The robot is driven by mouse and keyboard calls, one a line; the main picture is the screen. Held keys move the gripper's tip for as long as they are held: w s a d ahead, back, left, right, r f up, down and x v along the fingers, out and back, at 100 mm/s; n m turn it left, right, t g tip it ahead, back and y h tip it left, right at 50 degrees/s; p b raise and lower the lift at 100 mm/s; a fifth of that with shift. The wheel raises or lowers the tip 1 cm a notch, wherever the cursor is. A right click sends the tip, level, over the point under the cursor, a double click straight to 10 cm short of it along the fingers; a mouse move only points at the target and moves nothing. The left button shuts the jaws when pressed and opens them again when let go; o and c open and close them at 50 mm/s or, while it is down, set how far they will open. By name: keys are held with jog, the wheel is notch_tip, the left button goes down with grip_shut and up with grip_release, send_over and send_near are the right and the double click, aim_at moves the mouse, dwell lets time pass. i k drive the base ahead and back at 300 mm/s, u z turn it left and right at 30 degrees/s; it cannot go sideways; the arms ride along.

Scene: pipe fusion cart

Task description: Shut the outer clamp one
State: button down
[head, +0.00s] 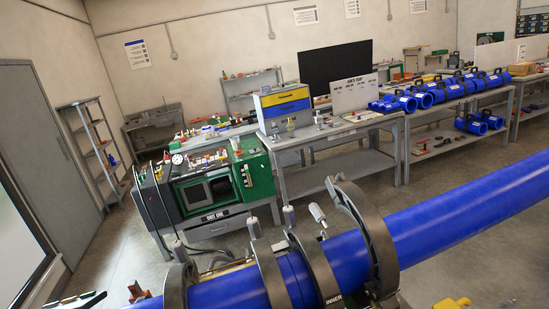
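A long blue pipe (460,207) runs across the lower part of the head view, held in a row of grey ring clamps. The rightmost clamp (377,240) has its curved upper half standing high and tilted, with a gap between it and the pipe; it looks open. Next to it, a clamp labelled INNER (317,268) lies close over the pipe. Another clamp (268,272) and the leftmost clamp (178,285) also sit close around the pipe. Grey handles stick up from the clamps. Which outer clamp is number one cannot be read. My gripper is not in view.
A green and grey machine (215,190) stands behind the clamps. Behind it, a grey bench (330,135) carries a blue and yellow drawer box (283,102). Blue fittings (440,92) line the right bench. A yellow part (452,303) is at the bottom right. Floor is open beyond the pipe.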

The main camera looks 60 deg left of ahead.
aim_at(383, 272)
jog(key=z, duration=0.05)
jog(key=k, duration=0.3)
jog(key=z, duration=2.05)
jog(key=i, duration=1.45)
jog(key=u, duration=3.45)
jog(key=i, duration=0.65)
